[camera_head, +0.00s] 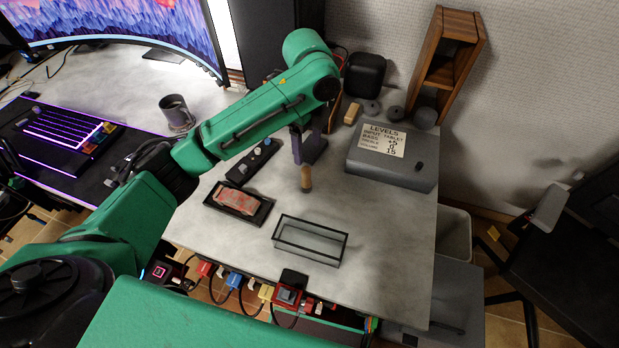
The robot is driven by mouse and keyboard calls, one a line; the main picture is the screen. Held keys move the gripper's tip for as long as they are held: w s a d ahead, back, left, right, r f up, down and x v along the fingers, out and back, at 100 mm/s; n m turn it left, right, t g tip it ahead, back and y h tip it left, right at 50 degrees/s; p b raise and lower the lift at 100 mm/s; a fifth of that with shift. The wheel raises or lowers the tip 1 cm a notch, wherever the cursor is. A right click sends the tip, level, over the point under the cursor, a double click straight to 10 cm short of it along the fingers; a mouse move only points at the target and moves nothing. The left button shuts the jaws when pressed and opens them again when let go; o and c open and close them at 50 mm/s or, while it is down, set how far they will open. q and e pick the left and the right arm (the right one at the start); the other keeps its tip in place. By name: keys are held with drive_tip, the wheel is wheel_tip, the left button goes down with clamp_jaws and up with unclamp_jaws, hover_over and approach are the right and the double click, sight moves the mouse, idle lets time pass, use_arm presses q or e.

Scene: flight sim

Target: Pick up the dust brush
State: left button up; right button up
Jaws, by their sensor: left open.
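A small upright object with a tan wooden body and a darker lower end, which looks like the dust brush (306,177), is on the grey desk right of the red-and-white block. My left gripper (301,158) points down from the end of the green arm, just above and behind the brush. It is open, though its fingers are small and dark here. I cannot tell whether the fingers touch the brush. My right gripper is not in view.
A glass-sided open box (311,241) stands in front of the brush. A dark tray (262,214) with a red-and-white block is to its left. A grey case (392,160) with a "LEVELS" note, a wooden rack (446,60) and a mug (176,112) stand farther back.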

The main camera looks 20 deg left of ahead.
sight(306, 182)
use_arm(q)
drive_tip(key=shift+w+f, duration=0.2)
drive_tip(key=shift+f, duration=0.4)
drive_tip(key=f, duration=0.4)
drive_tip(key=f+p, duration=0.1)
drive_tip(key=f, duration=0.9)
drive_tip(key=shift+s+a+p, duration=0.15)
drive_tip(key=shift+a+p, duration=0.1)
drive_tip(key=shift+p, duration=0.15)
drive_tip(key=shift+r, duration=0.1)
clamp_jaws()
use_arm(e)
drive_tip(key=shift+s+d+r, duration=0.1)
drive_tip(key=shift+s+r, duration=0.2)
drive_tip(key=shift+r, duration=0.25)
